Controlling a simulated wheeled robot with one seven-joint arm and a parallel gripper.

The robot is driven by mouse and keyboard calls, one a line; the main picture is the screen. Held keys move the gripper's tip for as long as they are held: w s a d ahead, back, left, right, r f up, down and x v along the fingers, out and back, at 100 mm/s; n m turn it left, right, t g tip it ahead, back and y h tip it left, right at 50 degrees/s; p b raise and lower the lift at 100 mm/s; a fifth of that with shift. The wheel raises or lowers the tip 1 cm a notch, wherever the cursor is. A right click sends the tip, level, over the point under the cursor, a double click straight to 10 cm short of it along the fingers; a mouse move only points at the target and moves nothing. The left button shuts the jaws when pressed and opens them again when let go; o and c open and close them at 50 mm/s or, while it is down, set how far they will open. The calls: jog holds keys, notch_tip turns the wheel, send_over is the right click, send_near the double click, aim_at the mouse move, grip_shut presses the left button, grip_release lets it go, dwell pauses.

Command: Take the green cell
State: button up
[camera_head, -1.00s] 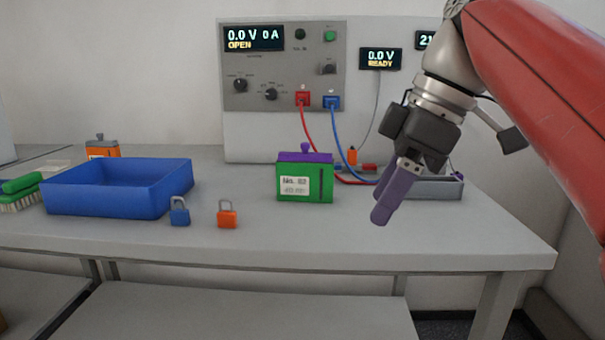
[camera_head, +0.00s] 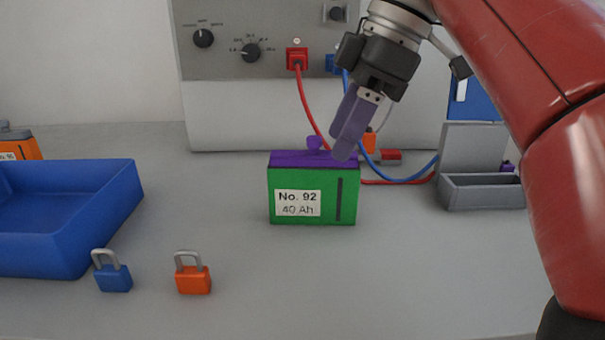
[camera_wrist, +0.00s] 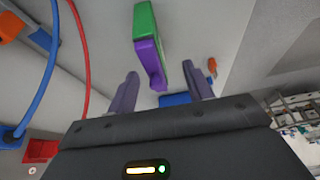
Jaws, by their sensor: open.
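The green cell (camera_head: 312,207) stands upright on the bench, with a purple top and knob and a white label reading "No. 92 40 Ah". My gripper (camera_head: 349,128) is above and slightly right of its top in the head view, fingers angled down. In the wrist view the cell (camera_wrist: 145,20) lies ahead of my open gripper (camera_wrist: 160,85), its purple top facing the gap between the two purple fingers. Nothing is between the fingers. In the head view one finger largely hides the other.
A blue bin (camera_head: 60,235) stands at left, with a blue padlock (camera_head: 114,277) and an orange padlock (camera_head: 193,279) near it. A red cable (camera_head: 307,100) and a blue cable (camera_head: 405,178) run behind the cell. A grey open box (camera_head: 482,194) sits at right.

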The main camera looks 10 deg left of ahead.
aim_at(323, 154)
jog(key=shift+w+a, duration=0.2)
jog(key=shift+w, duration=0.1)
jog(key=shift+w+a+b+x, duration=0.15)
jog(key=shift+b+x, duration=0.35)
jog(key=shift+x, duration=1.45)
jog(key=shift+w+a+b+x, duration=0.1)
jog(key=shift+b+x, duration=0.4)
jog(key=shift+x, duration=1.45)
jog(key=shift+r, duration=0.15)
grip_shut()
